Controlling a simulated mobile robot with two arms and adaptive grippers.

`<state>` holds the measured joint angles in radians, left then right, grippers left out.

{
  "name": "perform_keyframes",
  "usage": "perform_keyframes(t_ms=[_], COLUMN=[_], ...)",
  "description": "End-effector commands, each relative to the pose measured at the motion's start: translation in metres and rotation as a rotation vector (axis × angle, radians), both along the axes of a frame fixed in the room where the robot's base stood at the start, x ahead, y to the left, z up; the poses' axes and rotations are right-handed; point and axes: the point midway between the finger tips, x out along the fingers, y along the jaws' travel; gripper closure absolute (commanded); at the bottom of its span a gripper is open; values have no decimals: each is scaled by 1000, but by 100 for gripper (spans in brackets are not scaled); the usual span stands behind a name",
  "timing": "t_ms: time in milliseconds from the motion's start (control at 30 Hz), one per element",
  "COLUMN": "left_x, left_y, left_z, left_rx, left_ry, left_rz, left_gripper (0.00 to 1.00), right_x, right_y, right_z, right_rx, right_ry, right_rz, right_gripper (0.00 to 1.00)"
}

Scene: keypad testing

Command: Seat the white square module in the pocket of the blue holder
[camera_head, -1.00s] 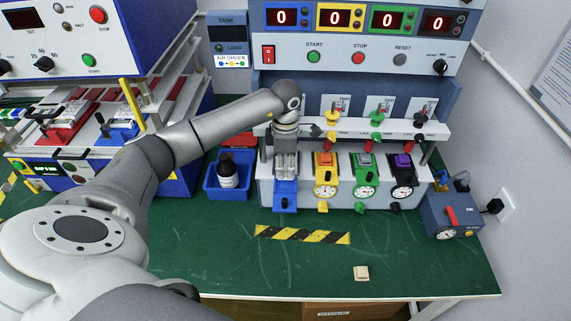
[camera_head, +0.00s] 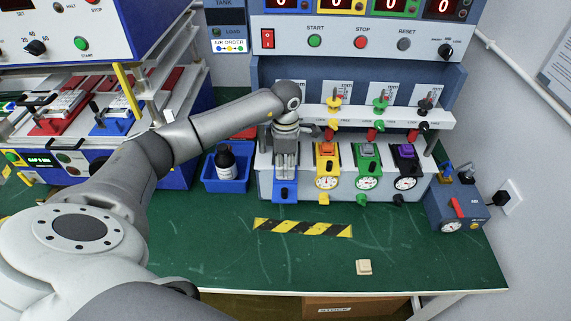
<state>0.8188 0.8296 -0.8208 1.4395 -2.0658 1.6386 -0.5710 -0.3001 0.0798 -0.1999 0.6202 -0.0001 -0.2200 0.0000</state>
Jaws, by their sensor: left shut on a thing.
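The blue holder (camera_head: 284,195) is the leftmost of the row of stations at the front of the test bench. My left gripper (camera_head: 286,172) points straight down over it, its fingers at the holder's pocket area. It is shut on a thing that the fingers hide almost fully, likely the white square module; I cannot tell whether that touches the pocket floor. The pocket itself is hidden too. A cream square block (camera_head: 364,267) lies apart on the green table near the front edge. My right gripper is not in view.
Yellow (camera_head: 327,160), green (camera_head: 367,160) and black (camera_head: 405,160) stations with gauges stand right of the blue holder. A shelf with toggle clamps (camera_head: 355,118) is just behind. A blue bin (camera_head: 216,180) with a dark bottle stands left. The front table is mostly clear.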

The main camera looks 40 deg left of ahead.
Motion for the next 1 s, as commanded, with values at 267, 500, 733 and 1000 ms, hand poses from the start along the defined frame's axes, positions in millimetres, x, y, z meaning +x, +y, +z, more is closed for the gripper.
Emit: perform_keyframes(t_ms=[267,500,733,1000], left_x=[0,0,0,1], left_y=[0,0,0,1], left_z=[0,0,1,31], left_rx=[0,0,1,1], left_ry=[0,0,1,-4], left_rz=[0,0,0,1], left_gripper=[64,45,45,45], right_x=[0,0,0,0], right_y=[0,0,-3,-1], right_z=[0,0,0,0], right_rx=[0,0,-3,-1], right_ry=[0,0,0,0], right_rz=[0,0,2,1], right_gripper=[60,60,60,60])
